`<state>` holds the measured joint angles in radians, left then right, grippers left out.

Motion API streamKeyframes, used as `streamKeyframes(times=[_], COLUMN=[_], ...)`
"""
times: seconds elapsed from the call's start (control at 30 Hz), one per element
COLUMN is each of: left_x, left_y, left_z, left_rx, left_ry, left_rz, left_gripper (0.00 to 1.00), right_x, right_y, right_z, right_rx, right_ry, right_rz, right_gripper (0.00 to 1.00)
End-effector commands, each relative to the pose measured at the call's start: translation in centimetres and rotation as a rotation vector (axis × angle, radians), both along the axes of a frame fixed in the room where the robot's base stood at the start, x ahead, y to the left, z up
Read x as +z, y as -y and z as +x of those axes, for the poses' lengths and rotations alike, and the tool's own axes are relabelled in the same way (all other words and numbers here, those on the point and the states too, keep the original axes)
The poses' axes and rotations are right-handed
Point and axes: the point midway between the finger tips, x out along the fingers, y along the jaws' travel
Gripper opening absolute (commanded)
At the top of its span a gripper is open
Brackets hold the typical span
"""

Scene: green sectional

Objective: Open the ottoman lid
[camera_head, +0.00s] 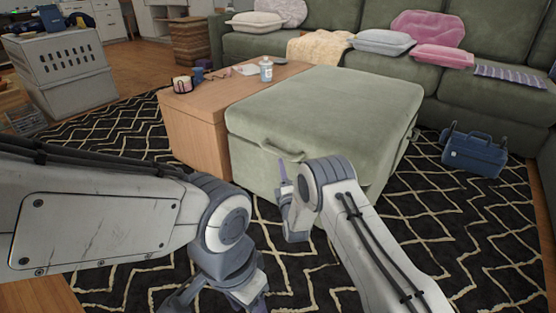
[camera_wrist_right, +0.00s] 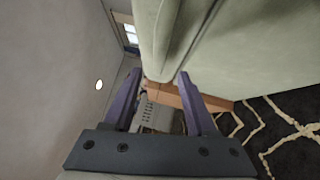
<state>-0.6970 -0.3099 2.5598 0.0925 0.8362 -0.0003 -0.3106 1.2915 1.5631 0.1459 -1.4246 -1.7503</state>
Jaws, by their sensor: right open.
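The ottoman (camera_head: 320,115) is a large green upholstered block with its lid down flat. A fabric handle (camera_head: 276,150) shows at the front side below the lid edge. My right gripper (camera_head: 284,182) is in front of that side, close to the handle and partly hidden by its own wrist. In the right wrist view its two purple fingers (camera_wrist_right: 158,80) are apart, with the ottoman's green edge (camera_wrist_right: 160,50) just beyond and between the tips. I cannot tell whether they touch. My left gripper (camera_head: 215,300) is low over the rug, cut off by the bottom edge.
A wooden table section (camera_head: 195,125) adjoins the ottoman's left side, with a bottle (camera_head: 266,69) and a mug (camera_head: 182,85) on top. A green sofa (camera_head: 490,40) stands behind. A blue toolbox (camera_head: 473,153) sits to the right on the patterned rug (camera_head: 450,215). A pet crate (camera_head: 62,75) is at left.

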Motion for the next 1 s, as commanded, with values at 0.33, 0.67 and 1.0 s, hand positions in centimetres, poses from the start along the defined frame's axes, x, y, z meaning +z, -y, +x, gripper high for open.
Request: streamKeyframes(times=[0.33,0.67,1.0], left_x=[-4.3,-5.6,-5.6], left_y=[0.0,0.0,0.0], left_z=[0.0,0.0,0.0], left_rx=[0.0,0.0,0.0], left_ry=[0.0,0.0,0.0], left_rz=[0.0,0.0,0.0], left_gripper=[0.55,0.55,0.55], right_x=[0.5,1.3,1.4], right_y=[-1.1,-1.6,-1.6], right_z=[6.3,9.0,9.1], right_rx=[0.001,0.001,0.002], right_ry=[0.004,-0.001,-0.003], right_rz=[0.003,0.002,0.001], right_gripper=[0.57,0.57,0.34])
